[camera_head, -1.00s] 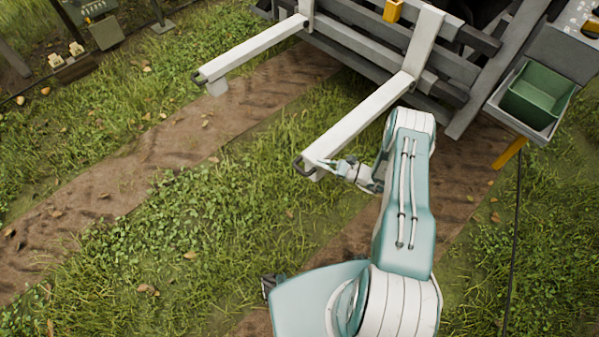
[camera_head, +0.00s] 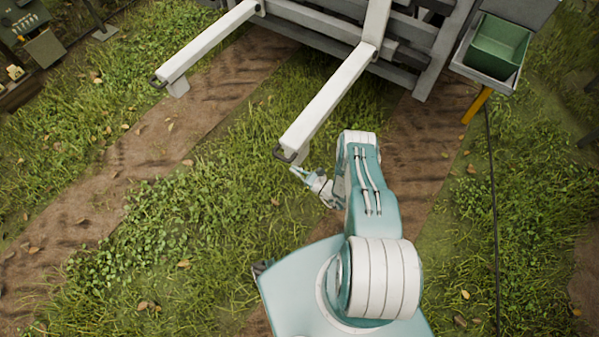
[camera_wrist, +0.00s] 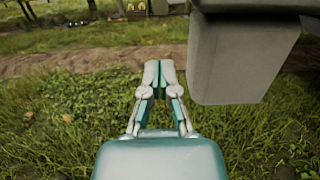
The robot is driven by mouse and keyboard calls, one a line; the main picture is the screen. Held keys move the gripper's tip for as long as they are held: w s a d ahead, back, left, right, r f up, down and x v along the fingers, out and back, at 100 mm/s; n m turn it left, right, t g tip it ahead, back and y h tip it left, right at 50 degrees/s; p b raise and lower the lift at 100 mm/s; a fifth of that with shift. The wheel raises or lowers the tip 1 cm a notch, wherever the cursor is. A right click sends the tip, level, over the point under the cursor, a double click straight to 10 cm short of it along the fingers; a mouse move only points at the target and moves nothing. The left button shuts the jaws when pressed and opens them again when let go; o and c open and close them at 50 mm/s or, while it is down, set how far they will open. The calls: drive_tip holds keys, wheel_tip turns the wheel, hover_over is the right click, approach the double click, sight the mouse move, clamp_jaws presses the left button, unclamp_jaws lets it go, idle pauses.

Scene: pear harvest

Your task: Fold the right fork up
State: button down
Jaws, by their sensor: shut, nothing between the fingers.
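The right fork (camera_head: 330,103) is a long white bar reaching out flat from the grey frame toward me, with a dark handle loop (camera_head: 284,155) at its near tip. The left fork (camera_head: 208,43) lies parallel to it, also lowered. My gripper (camera_head: 294,171) is shut and empty, just below the right fork's tip in the head view. In the wrist view my gripper (camera_wrist: 158,72) points ahead over grass. The fork's grey end block (camera_wrist: 238,60) hangs close on its right there, with a gap between. The handle loop is not clear in the wrist view.
The grey frame (camera_head: 415,38) stands at the top. A green bin (camera_head: 497,45) sits on a tray at the upper right, above a yellow post (camera_head: 476,106). A dark cable (camera_head: 494,210) runs down the right side. Grass and dirt tracks between are open.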

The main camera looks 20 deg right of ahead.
sight(279, 158)
drive_tip(key=w+a+r, duration=0.3)
drive_tip(key=w+r, duration=0.1)
drive_tip(key=shift+w+a+r, duration=0.2)
drive_tip(key=shift+a, duration=0.2)
drive_tip(key=shift+a+r, duration=0.15)
drive_tip(key=shift+a, duration=0.25)
